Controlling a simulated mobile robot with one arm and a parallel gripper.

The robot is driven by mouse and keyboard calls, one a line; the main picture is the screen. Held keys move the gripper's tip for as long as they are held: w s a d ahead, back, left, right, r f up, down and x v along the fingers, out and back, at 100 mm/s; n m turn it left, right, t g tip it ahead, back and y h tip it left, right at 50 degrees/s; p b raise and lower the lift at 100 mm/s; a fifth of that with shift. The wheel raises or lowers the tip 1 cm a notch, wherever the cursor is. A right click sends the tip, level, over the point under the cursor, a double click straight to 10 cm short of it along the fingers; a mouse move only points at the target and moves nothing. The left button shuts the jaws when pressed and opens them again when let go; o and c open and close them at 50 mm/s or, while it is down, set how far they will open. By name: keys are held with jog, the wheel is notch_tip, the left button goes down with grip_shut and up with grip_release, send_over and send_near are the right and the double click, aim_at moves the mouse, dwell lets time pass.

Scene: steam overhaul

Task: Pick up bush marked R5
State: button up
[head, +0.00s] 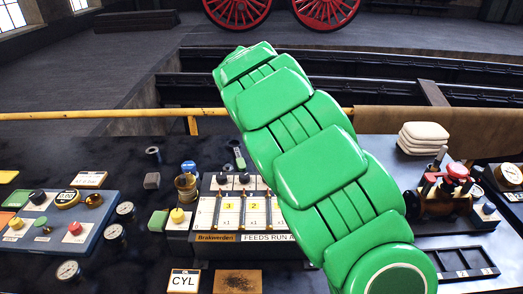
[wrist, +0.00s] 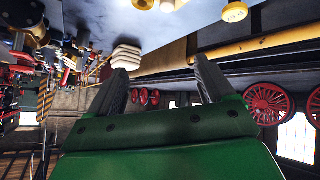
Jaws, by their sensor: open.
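I cannot read an R5 mark on anything in view, so I cannot tell which piece is the bush. Candidates on the dark bench in the head view are a brass cylindrical piece (head: 186,186) left of the counter panel and a small dark ring (head: 153,154) behind it. My gripper (wrist: 163,75) is open in the wrist view, its two dark fingers apart with nothing between them. My green arm crosses the head view and hides part of the bench; the fingers cannot be made out there.
A counter panel (head: 205,215) stands mid-bench, with a CYL card (head: 183,281) in front. A blue control box (head: 55,232) and several gauges are at left. A red-topped fixture (head: 447,190), white pads (head: 424,137) and a dark tray (head: 462,262) are at right. A yellow rail (head: 90,115) runs behind.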

jog(key=w+a+f+t, duration=0.1)
jog(key=w+a+f, duration=0.2)
jog(key=a+f, duration=0.2)
jog(key=w+a+f+t, duration=0.1)
jog(key=w+a+f, duration=0.1)
jog(key=a+f, duration=0.4)
jog(key=w+a+f+t, duration=0.1)
jog(key=w+a+f, duration=0.2)
jog(key=a+f, duration=0.2)
jog(key=shift+w+a+f+m+t+h, duration=0.15)
jog(key=shift+w+a+t+h, duration=0.05)
jog(key=shift+a, duration=0.2)
jog(key=shift+w+a+f+m+t+h, duration=0.15)
jog(key=shift+a+t+h, duration=0.05)
jog(key=shift+a, duration=0.15)
jog(key=x, duration=0.6)
jog(key=shift+d+f, duration=0.15)
jog(key=shift+f, duration=0.1)
jog(key=shift+w+d+f, duration=0.2)
jog(key=shift+w+d, duration=0.2)
jog(key=c, duration=1.3)
jog(key=shift+r, duration=0.1)
